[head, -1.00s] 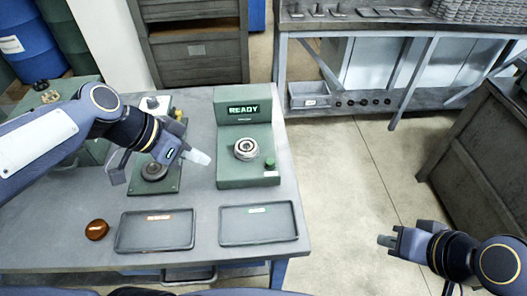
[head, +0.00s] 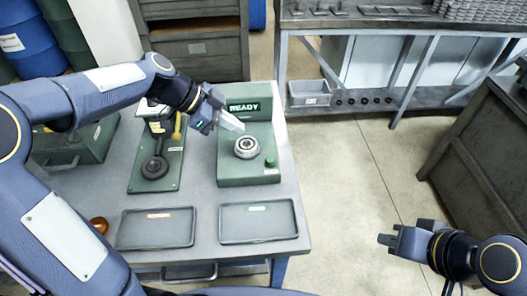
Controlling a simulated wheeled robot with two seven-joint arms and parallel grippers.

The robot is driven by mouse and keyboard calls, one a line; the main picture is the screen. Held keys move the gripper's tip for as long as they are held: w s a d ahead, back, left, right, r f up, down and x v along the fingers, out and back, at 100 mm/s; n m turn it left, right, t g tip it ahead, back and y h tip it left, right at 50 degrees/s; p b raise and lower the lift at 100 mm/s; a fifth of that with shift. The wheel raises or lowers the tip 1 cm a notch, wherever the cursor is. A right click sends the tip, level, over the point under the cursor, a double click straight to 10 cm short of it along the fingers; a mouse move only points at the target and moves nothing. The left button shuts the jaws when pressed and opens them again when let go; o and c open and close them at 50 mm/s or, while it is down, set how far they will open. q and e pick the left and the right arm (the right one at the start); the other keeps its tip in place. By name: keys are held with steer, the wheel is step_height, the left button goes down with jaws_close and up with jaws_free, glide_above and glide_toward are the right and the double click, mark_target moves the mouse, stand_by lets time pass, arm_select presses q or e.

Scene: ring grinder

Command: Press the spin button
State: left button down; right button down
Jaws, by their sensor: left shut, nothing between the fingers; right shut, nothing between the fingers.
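A green machine (head: 232,175) stands on the table, with a display (head: 243,108) that reads READY on its upright back panel. A round metal ring part (head: 247,147) sits on top of the machine. A small green button (head: 270,161) is at the right of its top face. My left gripper (head: 240,126) is shut and empty, above the machine just in front of the display and behind the ring part, to the upper left of the button. My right gripper (head: 385,240) is shut and empty, out over the floor right of the table.
A green press-like stand (head: 155,182) is left of the machine. An orange-brown round object (head: 99,225) is partly hidden by my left arm.

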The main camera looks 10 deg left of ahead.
arm_select(q)
steer(key=p, duration=0.2)
glide_above(274, 159)
steer(key=a, duration=0.3)
steer(key=f, duration=0.7)
steer(key=shift+s+d+f, duration=0.2)
steer(key=shift+s, duration=0.1)
step_height(274, 159, down, 2)
steer(key=shift+a+f+p, duration=0.1)
steer(key=shift+f+p, duration=0.15)
steer(key=shift+p, duration=0.2)
steer(key=shift+f, duration=0.5)
